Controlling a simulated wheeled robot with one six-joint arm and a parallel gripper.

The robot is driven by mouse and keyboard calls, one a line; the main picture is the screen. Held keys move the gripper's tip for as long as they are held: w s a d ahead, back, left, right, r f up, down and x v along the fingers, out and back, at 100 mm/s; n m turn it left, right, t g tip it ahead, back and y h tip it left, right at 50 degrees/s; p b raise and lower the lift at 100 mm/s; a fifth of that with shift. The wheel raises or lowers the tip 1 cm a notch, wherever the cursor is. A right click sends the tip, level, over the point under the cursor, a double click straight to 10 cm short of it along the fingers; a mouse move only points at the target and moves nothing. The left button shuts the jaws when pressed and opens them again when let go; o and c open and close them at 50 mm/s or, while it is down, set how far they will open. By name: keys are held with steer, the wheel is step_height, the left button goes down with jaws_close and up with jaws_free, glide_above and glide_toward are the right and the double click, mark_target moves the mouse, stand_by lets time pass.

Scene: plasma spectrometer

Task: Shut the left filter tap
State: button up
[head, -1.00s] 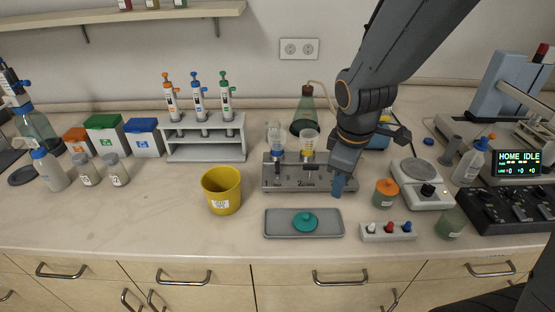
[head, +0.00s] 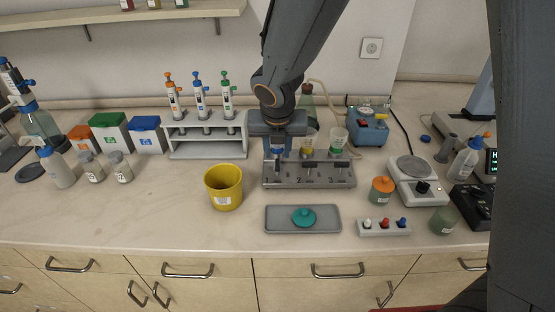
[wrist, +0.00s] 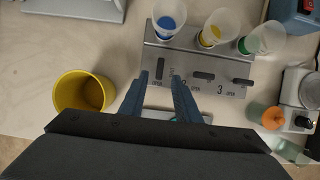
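The grey filter manifold (head: 310,182) stands on the bench with three taps along it. The left tap's dark handle (wrist: 160,74) lies lengthwise in the wrist view, at right angles to the handles of the middle tap (wrist: 203,76) and right tap (wrist: 243,82). My gripper (wrist: 160,77) is open, its two blue fingertips apart on either side of the left handle in that picture. Whether they touch it cannot be told. In the head view my gripper (head: 278,156) is over the manifold's left end, hiding the cup there, which shows blue in the wrist view (wrist: 167,20).
A yellow bucket (head: 223,188) stands left of the manifold. A grey tray (head: 275,219) with a teal lid lies in front. The yellow cup (head: 309,143) and green cup (head: 338,140) stand behind the taps. A pipette rack (head: 207,145) is back left; an orange-lidded jar (head: 382,190) is right.

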mark_target(278, 163)
steer(key=b+x, duration=0.1)
steer(key=x, duration=0.5)
steer(key=shift+c, duration=0.2)
jaws_close()
